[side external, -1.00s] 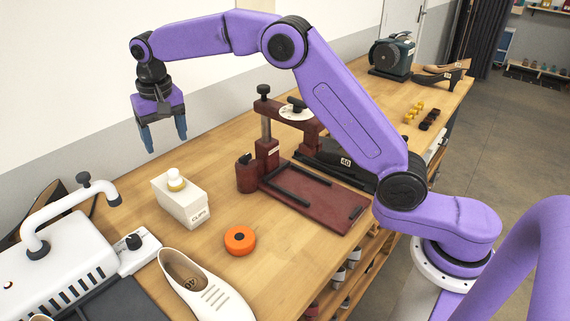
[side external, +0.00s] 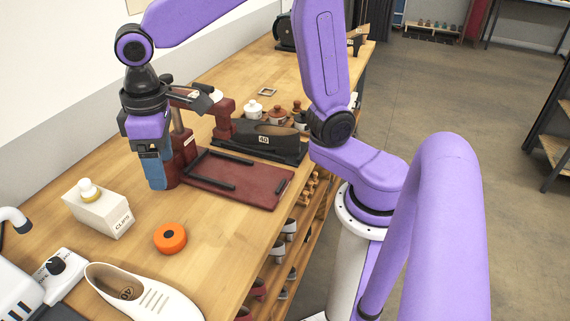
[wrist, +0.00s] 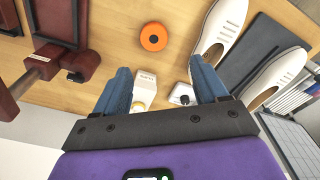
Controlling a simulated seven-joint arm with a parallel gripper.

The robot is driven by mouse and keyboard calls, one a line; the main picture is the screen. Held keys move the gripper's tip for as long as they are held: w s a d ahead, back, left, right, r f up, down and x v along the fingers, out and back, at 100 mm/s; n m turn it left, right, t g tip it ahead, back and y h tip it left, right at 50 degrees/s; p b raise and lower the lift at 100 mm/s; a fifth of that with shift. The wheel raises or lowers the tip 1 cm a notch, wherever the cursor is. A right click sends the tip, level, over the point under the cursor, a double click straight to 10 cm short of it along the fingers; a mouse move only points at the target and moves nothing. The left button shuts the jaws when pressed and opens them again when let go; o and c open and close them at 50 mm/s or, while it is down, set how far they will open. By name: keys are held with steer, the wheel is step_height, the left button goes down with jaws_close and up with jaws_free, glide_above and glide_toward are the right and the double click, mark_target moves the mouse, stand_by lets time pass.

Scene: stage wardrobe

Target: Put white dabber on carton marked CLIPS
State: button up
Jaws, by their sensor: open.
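The white dabber (side external: 88,187), a rounded white top over a yellowish collar, stands upright on top of the white carton marked CLIPS (side external: 112,219), towards its far left end. The carton also shows in the wrist view (wrist: 146,86), partly hidden by my left finger; a yellowish bit of the dabber (wrist: 138,105) shows there. My gripper (side external: 157,187) points down to the right of the carton, apart from it, beside the dark red press. In the wrist view my gripper (wrist: 161,73) is open, its blue fingers spread with nothing held between them.
The dark red press (side external: 240,178) with its flat bed stands close right of my gripper. An orange disc (side external: 170,237) and a white shoe (side external: 140,291) lie in front. A white device with a black knob (side external: 56,266) is at left. Several small pots (side external: 277,115) stand behind.

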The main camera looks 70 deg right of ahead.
steer(key=s+d+f+n, duration=0.2)
steer(key=s+d, duration=0.4)
steer(key=s, duration=0.4)
steer(key=s+d+f+n, duration=0.2)
steer(key=s+d+n, duration=0.2)
steer(key=s, duration=0.5)
steer(key=shift+s+d+f+g, duration=0.3)
steer(key=shift+s+d+f, duration=0.05)
steer(key=shift+d, duration=0.85)
